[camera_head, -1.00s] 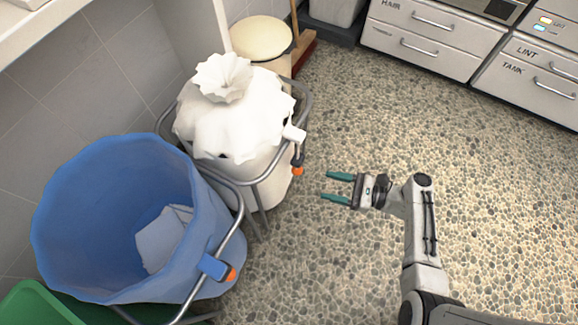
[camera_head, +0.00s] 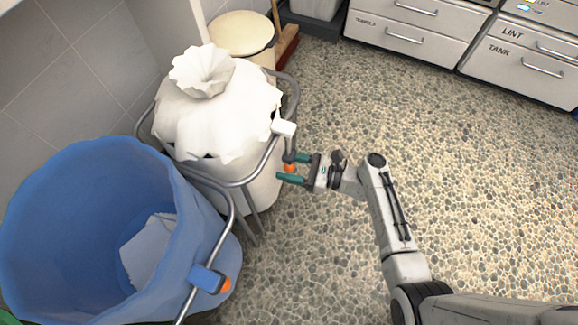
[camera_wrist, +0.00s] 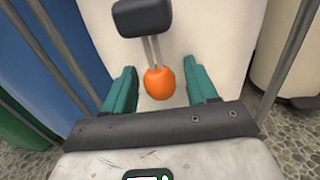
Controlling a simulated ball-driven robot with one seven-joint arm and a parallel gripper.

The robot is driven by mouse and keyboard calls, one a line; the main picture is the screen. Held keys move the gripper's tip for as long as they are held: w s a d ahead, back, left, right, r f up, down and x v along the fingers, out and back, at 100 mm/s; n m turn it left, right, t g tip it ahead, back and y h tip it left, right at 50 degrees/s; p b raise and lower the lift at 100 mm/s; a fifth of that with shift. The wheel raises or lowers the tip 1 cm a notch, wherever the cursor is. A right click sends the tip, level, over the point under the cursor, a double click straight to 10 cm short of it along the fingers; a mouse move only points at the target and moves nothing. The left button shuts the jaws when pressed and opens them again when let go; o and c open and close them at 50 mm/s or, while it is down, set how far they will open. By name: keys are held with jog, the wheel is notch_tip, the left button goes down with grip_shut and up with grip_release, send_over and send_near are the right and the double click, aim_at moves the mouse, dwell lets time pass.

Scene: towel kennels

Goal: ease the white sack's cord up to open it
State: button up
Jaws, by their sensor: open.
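The white sack (camera_head: 215,120) stands in a grey metal frame (camera_head: 240,181), its top gathered into a ruffled neck (camera_head: 203,72). In the wrist view the orange bead (camera_wrist: 160,83) hangs on two pale cord strands (camera_wrist: 152,50) under a dark block (camera_wrist: 144,17). My gripper (camera_head: 292,170) is open, with its teal fingers on either side of the bead. The wrist view shows gaps between the bead and both fingers (camera_wrist: 162,88).
A blue bag (camera_head: 100,225) with a pale cloth (camera_head: 150,250) inside stands open in a frame at left, with its own orange bead (camera_head: 225,284). A cream lidded bin (camera_head: 240,35) and a broom (camera_head: 286,45) are behind. Drawers (camera_head: 420,30) line the back. The speckled floor at right is clear.

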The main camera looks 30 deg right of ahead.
jog(key=shift+w+a, duration=0.1)
jog(key=shift+c, duration=0.3)
grip_shut()
dwell(0.4)
